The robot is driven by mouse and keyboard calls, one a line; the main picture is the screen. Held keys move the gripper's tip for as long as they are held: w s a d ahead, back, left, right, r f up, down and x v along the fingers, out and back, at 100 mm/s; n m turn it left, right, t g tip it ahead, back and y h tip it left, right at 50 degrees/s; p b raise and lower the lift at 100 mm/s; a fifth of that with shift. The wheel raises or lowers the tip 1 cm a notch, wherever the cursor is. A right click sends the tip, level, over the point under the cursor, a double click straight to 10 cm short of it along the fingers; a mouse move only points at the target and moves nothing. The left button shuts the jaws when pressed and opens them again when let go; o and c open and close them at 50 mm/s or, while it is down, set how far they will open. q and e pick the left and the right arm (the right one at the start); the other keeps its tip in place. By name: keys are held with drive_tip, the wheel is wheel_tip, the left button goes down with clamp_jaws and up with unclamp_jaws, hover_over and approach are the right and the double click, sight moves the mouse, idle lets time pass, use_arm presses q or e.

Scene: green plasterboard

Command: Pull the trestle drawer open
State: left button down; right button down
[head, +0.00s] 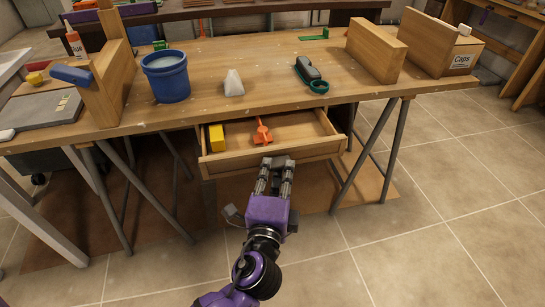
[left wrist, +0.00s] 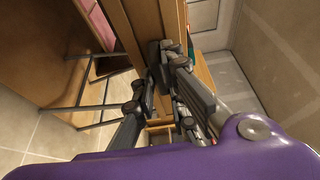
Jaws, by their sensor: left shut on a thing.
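The trestle drawer (head: 224,162) hangs under the wooden trestle table (head: 215,105) and stands partly open. A yellow block (head: 216,138) and an orange tool (head: 262,132) lie inside it. My left gripper (head: 276,166) is at the middle of the drawer's front, shut on its handle, which the fingers mostly hide. In the left wrist view the fingers (left wrist: 160,85) close against the wooden drawer front (left wrist: 150,30). My right gripper is in neither view.
On the tabletop are a blue bucket (head: 166,76), a white pointed object (head: 233,83), a dark tool with a green ring (head: 310,74) and wooden boxes (head: 375,50). Grey trestle legs (head: 361,150) flank the drawer. The tiled floor (head: 450,200) at front right is clear.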

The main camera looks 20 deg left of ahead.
use_arm(q)
drive_tip(key=shift+s+d+f, duration=0.1)
drive_tip(key=shift+s+d, duration=0.6)
drive_tip(key=shift+s, duration=0.35)
drive_tip(key=shift+s+d, duration=0.45)
drive_tip(key=shift+s, duration=0.15)
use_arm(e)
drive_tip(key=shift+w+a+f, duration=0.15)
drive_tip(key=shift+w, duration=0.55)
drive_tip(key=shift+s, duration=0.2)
use_arm(q)
drive_tip(key=c, duration=1.8)
unclamp_jaws()
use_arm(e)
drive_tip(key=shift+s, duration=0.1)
